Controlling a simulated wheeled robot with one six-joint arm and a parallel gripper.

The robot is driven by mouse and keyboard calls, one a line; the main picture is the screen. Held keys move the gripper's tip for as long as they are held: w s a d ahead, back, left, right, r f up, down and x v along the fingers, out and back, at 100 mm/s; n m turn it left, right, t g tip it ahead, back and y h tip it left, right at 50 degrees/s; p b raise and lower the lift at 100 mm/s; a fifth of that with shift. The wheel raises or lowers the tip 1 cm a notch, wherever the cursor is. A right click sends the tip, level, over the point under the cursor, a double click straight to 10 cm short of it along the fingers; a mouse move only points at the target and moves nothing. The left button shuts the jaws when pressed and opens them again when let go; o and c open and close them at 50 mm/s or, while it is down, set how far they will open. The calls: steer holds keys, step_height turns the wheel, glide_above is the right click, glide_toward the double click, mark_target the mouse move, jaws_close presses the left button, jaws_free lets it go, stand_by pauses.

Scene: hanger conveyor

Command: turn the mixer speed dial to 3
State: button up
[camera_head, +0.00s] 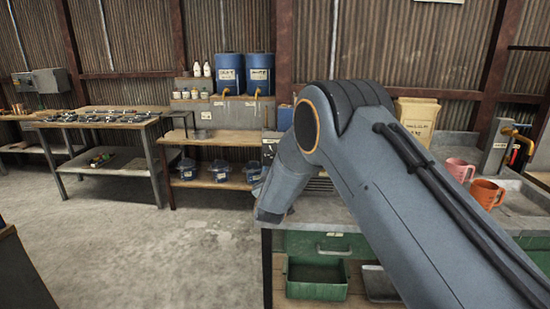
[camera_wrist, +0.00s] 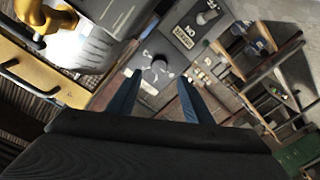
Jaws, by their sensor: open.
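In the wrist view a dark round dial (camera_wrist: 159,66) sits on a grey panel (camera_wrist: 172,52) with pale marks around it. I take it for the mixer speed dial; its number marks are too small to read. My gripper (camera_wrist: 158,78) is open, its two dark blue fingers spread apart and pointing toward the panel. The dial shows between the fingertips, with nothing held; I cannot tell the remaining distance. In the head view my arm covers the middle of the bench, and neither the dial nor the fingertips can be made out.
In the head view, pink (camera_head: 459,169) and orange (camera_head: 487,193) mugs stand at the right. Blue drums (camera_head: 229,73) and a tool-covered table (camera_head: 95,120) are behind. The concrete floor at left is clear.

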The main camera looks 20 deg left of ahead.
steer(key=p+x, duration=0.1)
steer(key=x, duration=0.6)
steer(key=shift+p, duration=0.3)
steer(key=c, duration=1.1)
steer(key=shift+o, duration=0.2)
